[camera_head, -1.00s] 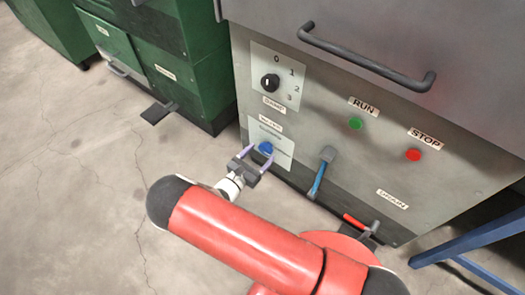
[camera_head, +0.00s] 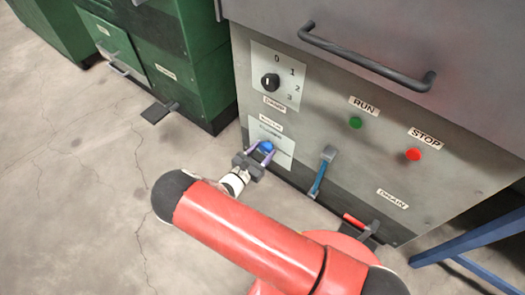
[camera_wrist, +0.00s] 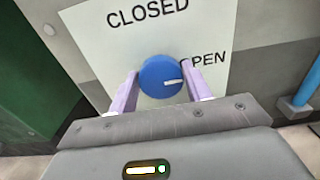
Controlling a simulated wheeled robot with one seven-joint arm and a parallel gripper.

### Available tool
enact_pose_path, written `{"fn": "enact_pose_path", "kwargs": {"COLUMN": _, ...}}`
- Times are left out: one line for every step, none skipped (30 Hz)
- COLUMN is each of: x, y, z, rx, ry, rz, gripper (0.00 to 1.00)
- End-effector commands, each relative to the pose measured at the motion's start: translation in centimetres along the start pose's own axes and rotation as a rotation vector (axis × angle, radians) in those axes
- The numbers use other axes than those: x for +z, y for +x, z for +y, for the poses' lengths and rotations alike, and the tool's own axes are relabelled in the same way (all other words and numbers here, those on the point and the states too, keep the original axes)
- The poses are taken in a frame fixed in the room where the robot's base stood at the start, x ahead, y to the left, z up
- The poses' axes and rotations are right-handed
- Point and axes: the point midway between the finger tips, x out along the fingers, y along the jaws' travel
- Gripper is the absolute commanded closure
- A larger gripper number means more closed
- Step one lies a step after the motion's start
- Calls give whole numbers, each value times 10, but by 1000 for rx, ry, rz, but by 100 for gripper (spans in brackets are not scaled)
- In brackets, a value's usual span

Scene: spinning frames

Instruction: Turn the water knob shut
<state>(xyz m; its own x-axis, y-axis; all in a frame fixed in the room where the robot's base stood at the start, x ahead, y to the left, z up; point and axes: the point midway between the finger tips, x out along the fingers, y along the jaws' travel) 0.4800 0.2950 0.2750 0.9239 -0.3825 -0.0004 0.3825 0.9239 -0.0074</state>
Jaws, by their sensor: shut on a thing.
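The water knob (camera_wrist: 160,77) is a round blue knob on a white label plate (camera_head: 283,149) low on the grey machine. The plate reads CLOSED at the top and OPEN at the right in the wrist view. The white mark on the knob points right, just below the OPEN word. My gripper (camera_head: 263,154) is at the knob, and its two purple fingers (camera_wrist: 160,90) are shut on the knob's left and right sides. The knob also shows between the fingers in the head view (camera_head: 266,147).
A black dial (camera_head: 270,82) sits above the knob. A blue-handled lever (camera_head: 322,172) stands to the right, with a red drain handle (camera_head: 354,220) farther right. Green RUN (camera_head: 355,123) and red STOP (camera_head: 413,154) buttons are higher up. Green cabinets (camera_head: 170,60) stand at the left.

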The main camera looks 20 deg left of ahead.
Motion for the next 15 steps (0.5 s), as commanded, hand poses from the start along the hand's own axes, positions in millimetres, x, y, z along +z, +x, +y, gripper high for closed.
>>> {"fn": "enact_pose_path", "kwargs": {"x": 0, "y": 0, "z": 0, "rx": -1, "ry": -7, "rz": 0, "gripper": 74}}
{"fn": "enact_pose_path", "kwargs": {"x": 0, "y": 0, "z": 0, "rx": -1, "ry": -14, "rz": 0, "gripper": 74}}
{"fn": "enact_pose_path", "kwargs": {"x": 0, "y": 0, "z": 0, "rx": -1, "ry": -25, "rz": 0, "gripper": 74}}
{"fn": "enact_pose_path", "kwargs": {"x": 0, "y": 0, "z": 0, "rx": -1, "ry": -35, "rz": 0, "gripper": 74}}
{"fn": "enact_pose_path", "kwargs": {"x": 0, "y": 0, "z": 0, "rx": -1, "ry": -46, "rz": 0, "gripper": 74}}
{"fn": "enact_pose_path", "kwargs": {"x": 0, "y": 0, "z": 0, "rx": -1, "ry": -65, "rz": 0, "gripper": 74}}
{"fn": "enact_pose_path", "kwargs": {"x": 0, "y": 0, "z": 0, "rx": -1, "ry": -80, "rz": 0, "gripper": 74}}
{"fn": "enact_pose_path", "kwargs": {"x": 0, "y": 0, "z": 1, "rx": -1, "ry": -98, "rz": 0, "gripper": 74}}
{"fn": "enact_pose_path", "kwargs": {"x": 0, "y": 0, "z": 1, "rx": -1, "ry": -124, "rz": 0, "gripper": 74}}
{"fn": "enact_pose_path", "kwargs": {"x": 0, "y": 0, "z": 1, "rx": -1, "ry": -145, "rz": 0, "gripper": 74}}
{"fn": "enact_pose_path", "kwargs": {"x": 0, "y": 0, "z": 1, "rx": 0, "ry": -168, "rz": 0, "gripper": 74}}
{"fn": "enact_pose_path", "kwargs": {"x": 0, "y": 0, "z": 1, "rx": 0, "ry": -200, "rz": 0, "gripper": 74}}
{"fn": "enact_pose_path", "kwargs": {"x": 0, "y": 0, "z": 2, "rx": 0, "ry": -226, "rz": 1, "gripper": 74}}
{"fn": "enact_pose_path", "kwargs": {"x": 0, "y": 0, "z": 2, "rx": 0, "ry": -253, "rz": 1, "gripper": 74}}
{"fn": "enact_pose_path", "kwargs": {"x": 0, "y": 0, "z": 2, "rx": 0, "ry": -290, "rz": 0, "gripper": 74}}
